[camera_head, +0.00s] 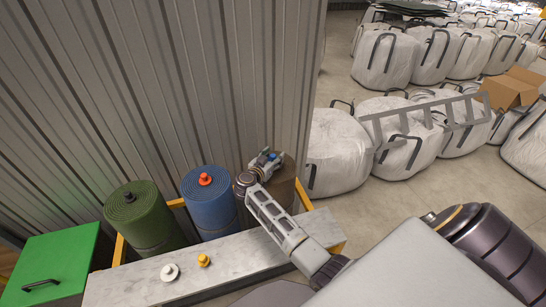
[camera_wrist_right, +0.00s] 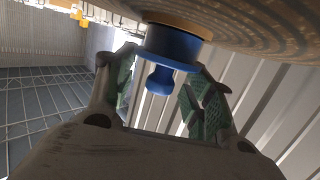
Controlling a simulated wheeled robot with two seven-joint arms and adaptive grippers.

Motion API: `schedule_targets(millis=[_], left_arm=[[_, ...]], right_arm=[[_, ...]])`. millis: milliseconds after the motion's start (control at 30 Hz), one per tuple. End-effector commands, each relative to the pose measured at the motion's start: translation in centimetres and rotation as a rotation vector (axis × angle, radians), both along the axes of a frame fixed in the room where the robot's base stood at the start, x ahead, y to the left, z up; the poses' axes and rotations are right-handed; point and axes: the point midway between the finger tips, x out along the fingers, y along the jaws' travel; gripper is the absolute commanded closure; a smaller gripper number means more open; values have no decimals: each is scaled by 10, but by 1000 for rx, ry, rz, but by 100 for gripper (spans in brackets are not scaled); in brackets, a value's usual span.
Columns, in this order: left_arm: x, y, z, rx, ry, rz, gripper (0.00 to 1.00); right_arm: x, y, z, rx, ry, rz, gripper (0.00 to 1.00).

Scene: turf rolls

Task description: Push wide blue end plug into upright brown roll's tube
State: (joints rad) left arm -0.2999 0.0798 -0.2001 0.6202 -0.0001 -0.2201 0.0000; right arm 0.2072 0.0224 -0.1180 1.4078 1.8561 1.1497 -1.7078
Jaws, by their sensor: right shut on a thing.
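The brown roll (camera_head: 281,186) stands upright at the right end of the row of rolls, partly hidden by my right arm. My right gripper (camera_head: 266,160) is over its top end. In the right wrist view, the blue end plug (camera_wrist_right: 172,48) has a wide flange and a rounded knob. The plug sits against an orange-brown ring at the middle of the coiled brown end (camera_wrist_right: 265,22). How deep it is in the tube I cannot tell. My left gripper is not in view.
A blue roll (camera_head: 208,205) with a red-orange plug (camera_head: 205,179) and a green roll (camera_head: 147,220) stand left of the brown one. A white plug (camera_head: 169,271) and a yellow plug (camera_head: 203,260) are on the grey bench (camera_head: 130,290). A corrugated wall (camera_head: 170,90) rises behind.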

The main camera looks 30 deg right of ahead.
Motion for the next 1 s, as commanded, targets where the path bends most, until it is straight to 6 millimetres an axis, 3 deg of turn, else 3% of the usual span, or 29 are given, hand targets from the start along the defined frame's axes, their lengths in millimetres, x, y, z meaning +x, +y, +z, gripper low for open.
schedule_targets(millis=[1000], left_arm=[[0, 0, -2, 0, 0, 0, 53]], right_arm=[[0, 0, -15, 0, 0, 0, 71]])
